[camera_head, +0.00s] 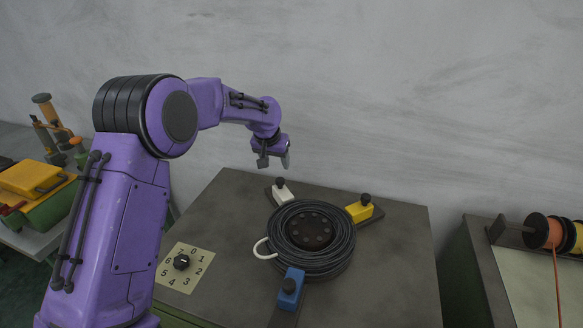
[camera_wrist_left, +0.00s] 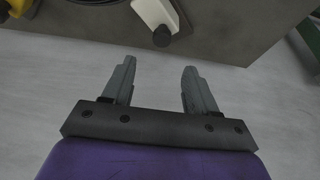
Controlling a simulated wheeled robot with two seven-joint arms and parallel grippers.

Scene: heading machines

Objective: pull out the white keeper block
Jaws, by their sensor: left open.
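The white keeper block (camera_head: 283,194) with a black knob sits at the back edge of the black cable coil (camera_head: 329,262) on the grey bench top. In the left wrist view the white keeper block (camera_wrist_left: 154,13) shows at the top, its black knob towards me. My left gripper (camera_head: 272,163) hangs above and behind the block, apart from it. In the left wrist view my left gripper (camera_wrist_left: 157,75) has its two fingers spread with nothing between them. A yellow block (camera_head: 360,209) and a blue block (camera_head: 291,288) also sit around the coil. My right gripper is not in view.
A numbered dial plate (camera_head: 191,257) with a black knob lies left of the coil. Orange and yellow spools (camera_head: 546,232) stand on another bench at the right. A yellow case (camera_head: 30,178) is at the far left. A grey wall rises behind the bench.

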